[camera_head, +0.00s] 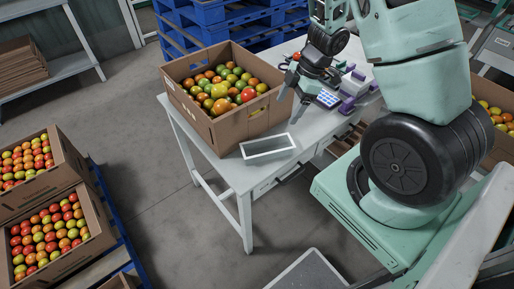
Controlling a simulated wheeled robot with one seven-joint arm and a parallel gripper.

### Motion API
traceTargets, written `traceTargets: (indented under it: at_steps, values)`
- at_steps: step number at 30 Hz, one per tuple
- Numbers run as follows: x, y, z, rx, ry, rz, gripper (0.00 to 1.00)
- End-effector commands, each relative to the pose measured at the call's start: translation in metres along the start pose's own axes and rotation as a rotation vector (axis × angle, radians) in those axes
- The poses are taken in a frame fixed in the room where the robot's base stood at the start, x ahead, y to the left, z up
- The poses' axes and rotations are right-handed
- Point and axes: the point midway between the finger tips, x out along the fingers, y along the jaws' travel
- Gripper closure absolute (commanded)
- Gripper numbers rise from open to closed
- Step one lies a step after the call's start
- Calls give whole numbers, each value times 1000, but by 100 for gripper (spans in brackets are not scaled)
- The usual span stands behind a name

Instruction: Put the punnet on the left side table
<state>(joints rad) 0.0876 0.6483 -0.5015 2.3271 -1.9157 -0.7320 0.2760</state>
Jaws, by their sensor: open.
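A punnet (268,147), seen as an empty shallow rectangular tray with a pale rim, lies near the front edge of the grey work table (222,168). My gripper (289,108) is open and empty, with its dark fingers pointing down over the table. It is behind and slightly right of the punnet, apart from it in the picture. Its exact height above the table is hard to tell. A grey side table (72,66) stands at the upper left, across the floor.
A cardboard box of tomatoes (202,122) stands on the work table, left of my gripper. Tomato crates (75,168) stand on a blue pallet (112,205) at left. Grey floor (150,120) between is clear.

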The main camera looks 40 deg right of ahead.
Motion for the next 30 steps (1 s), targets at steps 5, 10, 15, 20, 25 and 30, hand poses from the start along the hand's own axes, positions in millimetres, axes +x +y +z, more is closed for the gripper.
traceTargets:
  at_steps: [5, 10, 15, 20, 25, 30]
  values:
    - [37, -2, 2, 4, 0, -6, 20]
    - [73, -2, 2, 2, 1, -7, 20]
    - [103, -2, 1, 1, 2, -5, 20]
    - [116, -1, 0, 0, 2, -3, 20]
    - [130, -2, 2, 1, 2, -5, 20]
    - [155, -4, 4, 0, 2, -5, 20]
